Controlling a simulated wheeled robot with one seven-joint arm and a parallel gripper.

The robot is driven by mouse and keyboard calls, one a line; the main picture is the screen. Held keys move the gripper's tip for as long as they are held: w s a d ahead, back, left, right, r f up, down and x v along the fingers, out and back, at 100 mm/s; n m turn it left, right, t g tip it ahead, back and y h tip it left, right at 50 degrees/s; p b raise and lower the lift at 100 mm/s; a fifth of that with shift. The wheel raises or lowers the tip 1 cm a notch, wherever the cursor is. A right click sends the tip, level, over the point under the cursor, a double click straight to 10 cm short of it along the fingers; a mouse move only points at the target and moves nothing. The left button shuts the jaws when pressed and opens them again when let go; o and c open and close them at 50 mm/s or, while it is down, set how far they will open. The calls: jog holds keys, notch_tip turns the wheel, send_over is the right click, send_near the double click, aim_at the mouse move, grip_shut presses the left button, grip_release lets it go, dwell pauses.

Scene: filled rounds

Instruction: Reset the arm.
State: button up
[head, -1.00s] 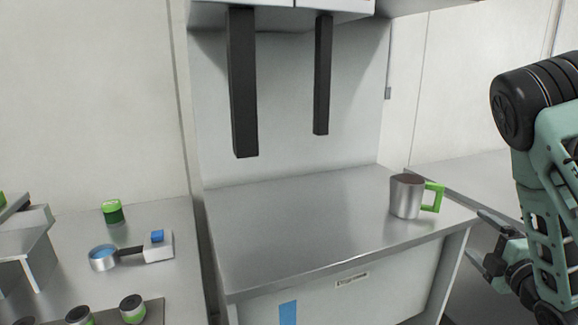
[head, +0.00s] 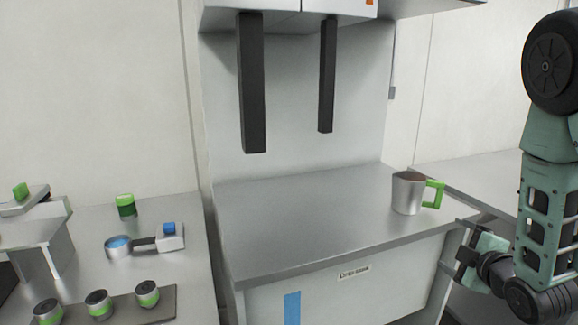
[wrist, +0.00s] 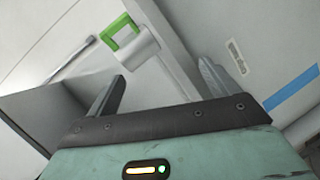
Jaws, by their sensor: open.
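My gripper (head: 462,243) is at the right of the head view, in front of the metal counter's right end and just below its top. Its fingers also show in the wrist view (wrist: 160,85), spread apart with nothing between them. A metal mug (head: 407,194) with a green square handle stands upright on the counter near its right front corner. The mug also shows in the wrist view (wrist: 133,48), beyond the fingers and apart from them.
The metal counter (head: 300,215) is bare left of the mug. Two dark vertical bars (head: 252,85) hang above it from a cabinet. On the left bench are a blue-filled pan-like tool (head: 118,246), a green-topped jar (head: 125,205) and several small canisters (head: 97,303) on a dark strip.

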jog(key=s+a+m+g+y, duration=0.1)
jog(key=s+a+m+g, duration=0.3)
jog(key=a, duration=0.5)
jog(key=s+a+m+g+y, duration=0.1)
jog(key=s+a+g, duration=0.4)
jog(key=a, duration=0.4)
jog(key=s+a+r+m+g+h, duration=0.1)
jog(key=s+a+r+g, duration=0.1)
jog(key=s, duration=0.8)
jog(key=s+a+r+g+h, duration=0.1)
jog(key=s+a+r+g, duration=0.2)
jog(key=s, duration=0.8)
jog(key=shift+s+a+r+m+g+p, duration=0.2)
jog(key=shift+r+m+g+p, duration=0.1)
jog(key=shift+m+g+p, duration=0.15)
